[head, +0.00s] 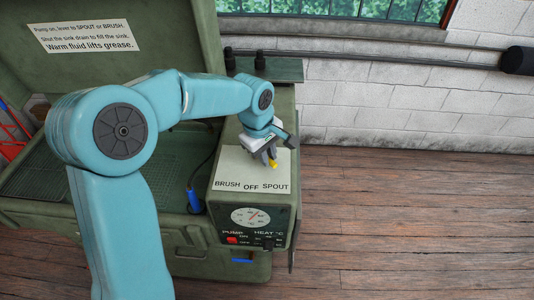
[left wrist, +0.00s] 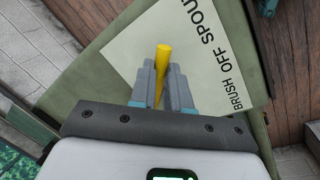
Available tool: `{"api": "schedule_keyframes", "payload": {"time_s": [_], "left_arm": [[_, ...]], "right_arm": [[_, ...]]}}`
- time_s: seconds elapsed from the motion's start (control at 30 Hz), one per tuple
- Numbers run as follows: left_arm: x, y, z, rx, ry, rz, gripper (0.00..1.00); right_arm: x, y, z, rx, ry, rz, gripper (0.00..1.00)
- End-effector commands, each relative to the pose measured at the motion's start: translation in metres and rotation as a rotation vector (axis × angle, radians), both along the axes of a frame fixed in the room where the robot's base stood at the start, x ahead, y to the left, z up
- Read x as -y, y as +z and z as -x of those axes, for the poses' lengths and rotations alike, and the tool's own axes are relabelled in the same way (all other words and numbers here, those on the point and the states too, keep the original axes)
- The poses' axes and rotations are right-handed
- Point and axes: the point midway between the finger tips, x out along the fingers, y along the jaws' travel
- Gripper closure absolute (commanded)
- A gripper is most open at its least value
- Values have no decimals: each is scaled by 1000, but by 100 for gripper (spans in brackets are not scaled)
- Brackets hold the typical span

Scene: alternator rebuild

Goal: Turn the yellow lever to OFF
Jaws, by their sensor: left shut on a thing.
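The yellow lever (head: 272,163) stands on the white label plate (head: 228,170), which reads BRUSH, OFF and SPOUT. My left gripper (head: 268,157) is shut on the lever from above. In the left wrist view the yellow lever (left wrist: 161,68) lies between the two grey fingers of the gripper (left wrist: 160,85), its tip showing past them. In the head view the lever's visible end is on the side of the label near OFF and SPOUT. The lever's base is hidden by the gripper. My right gripper is in neither view.
The green parts washer's front panel has a dial (head: 250,217), a red pump switch (head: 232,240) and a heat knob (head: 268,243). A blue-handled brush (head: 194,200) hangs left of the label. The raised lid (head: 130,40) stands behind. Wooden floor to the right is clear.

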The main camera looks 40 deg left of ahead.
Motion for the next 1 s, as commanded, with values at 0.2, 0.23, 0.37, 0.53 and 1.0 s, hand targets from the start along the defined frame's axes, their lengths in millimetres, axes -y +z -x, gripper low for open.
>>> {"api": "schedule_keyframes", "payload": {"time_s": [0.2, 0.23, 0.37, 0.53, 1.0], "left_arm": [[-1, -3, 6, -7, -83, 3, 100], [-1, -3, 7, -8, -100, 3, 100], [-4, -4, 13, -10, -196, 4, 100], [-9, -3, 20, -10, -342, 5, 100], [-23, -4, 33, -13, -675, 6, 100]], "right_arm": [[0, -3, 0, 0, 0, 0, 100], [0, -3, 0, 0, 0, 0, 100], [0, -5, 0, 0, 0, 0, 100], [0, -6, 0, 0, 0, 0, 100], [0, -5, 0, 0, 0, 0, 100]]}}
